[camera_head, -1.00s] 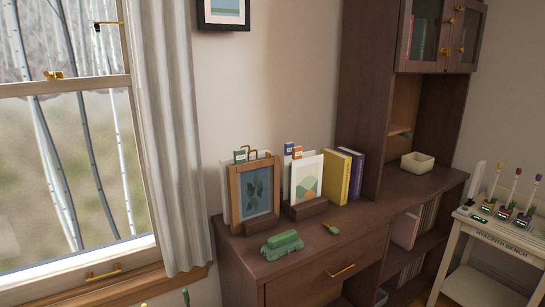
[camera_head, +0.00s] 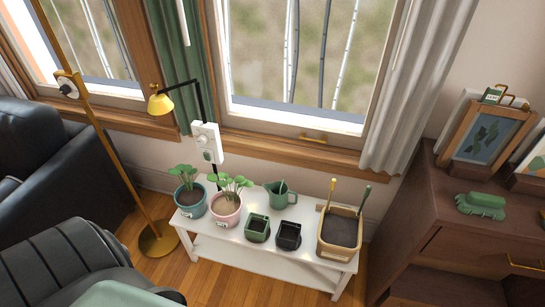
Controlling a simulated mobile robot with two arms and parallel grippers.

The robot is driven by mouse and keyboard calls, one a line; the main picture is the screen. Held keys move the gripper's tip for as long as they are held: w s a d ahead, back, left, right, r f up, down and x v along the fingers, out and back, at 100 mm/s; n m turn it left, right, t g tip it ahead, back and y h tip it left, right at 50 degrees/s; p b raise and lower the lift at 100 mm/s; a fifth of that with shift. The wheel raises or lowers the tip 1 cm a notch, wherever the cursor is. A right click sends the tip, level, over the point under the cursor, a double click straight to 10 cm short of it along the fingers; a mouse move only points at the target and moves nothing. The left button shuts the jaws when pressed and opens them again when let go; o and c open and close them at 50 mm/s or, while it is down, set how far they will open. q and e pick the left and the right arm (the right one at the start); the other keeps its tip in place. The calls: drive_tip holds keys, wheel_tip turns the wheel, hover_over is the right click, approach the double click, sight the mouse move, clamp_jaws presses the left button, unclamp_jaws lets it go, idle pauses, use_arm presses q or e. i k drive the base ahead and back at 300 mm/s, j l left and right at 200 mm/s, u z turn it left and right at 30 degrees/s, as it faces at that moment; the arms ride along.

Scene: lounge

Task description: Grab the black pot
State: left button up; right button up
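A small square black pot (camera_head: 288,236) stands on a low white bench (camera_head: 262,256) below the window. A dark green square pot (camera_head: 257,228) stands just left of it. A wooden box of dark soil with upright tools (camera_head: 340,230) stands to its right. A green watering can (camera_head: 284,195) is behind it. Neither of my grippers is in view.
Two potted plants, one in a teal pot (camera_head: 191,201) and one in a pink pot (camera_head: 227,208), stand at the bench's left end. A brass floor lamp (camera_head: 158,240) and black armchair (camera_head: 60,265) are left. A brown cabinet (camera_head: 440,215) is right.

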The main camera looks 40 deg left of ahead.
sight(288, 233)
drive_tip(key=u, duration=0.9)
